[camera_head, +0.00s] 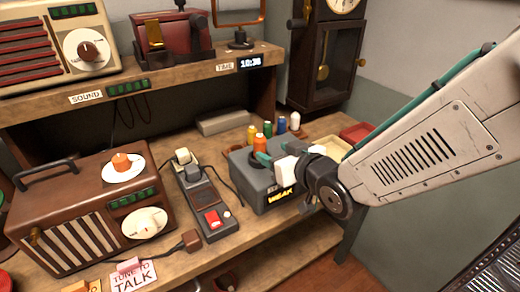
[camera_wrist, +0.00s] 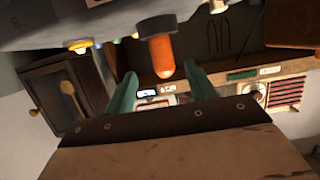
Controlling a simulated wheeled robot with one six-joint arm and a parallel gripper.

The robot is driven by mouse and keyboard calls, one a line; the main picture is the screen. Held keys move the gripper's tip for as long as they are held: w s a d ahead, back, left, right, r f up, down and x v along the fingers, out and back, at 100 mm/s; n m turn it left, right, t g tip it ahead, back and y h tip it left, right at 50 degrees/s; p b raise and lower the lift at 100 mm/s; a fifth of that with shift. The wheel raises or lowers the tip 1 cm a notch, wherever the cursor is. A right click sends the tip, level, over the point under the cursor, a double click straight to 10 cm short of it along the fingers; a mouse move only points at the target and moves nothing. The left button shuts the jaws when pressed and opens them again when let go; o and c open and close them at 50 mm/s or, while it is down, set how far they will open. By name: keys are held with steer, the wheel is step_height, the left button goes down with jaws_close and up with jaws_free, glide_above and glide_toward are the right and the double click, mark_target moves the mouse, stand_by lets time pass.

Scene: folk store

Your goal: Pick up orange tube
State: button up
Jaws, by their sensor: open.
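The orange tube (camera_head: 259,143) stands upright on top of a grey box (camera_head: 244,165) in the head view. In the wrist view, which looks upside down, the tube (camera_wrist: 162,58) shows with its rounded tip pointing down the picture. My gripper (camera_head: 272,150) is at the box top, beside the tube, and partly hides it in the head view. In the wrist view its two green fingers (camera_wrist: 160,78) are apart, with the tube between them across the picture. I cannot tell whether either finger touches the tube. The gripper holds nothing.
A black device with a red switch (camera_head: 212,219) and a brown radio (camera_head: 90,215) are to the left. A clock (camera_head: 322,60) stands behind, and a shelf (camera_head: 150,88) overhangs the bench.

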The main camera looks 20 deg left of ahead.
mark_target(263, 148)
steer(key=x, duration=0.7)
steer(key=shift+a+f, duration=0.1)
steer(key=shift+a, duration=0.15)
steer(key=c, duration=0.8)
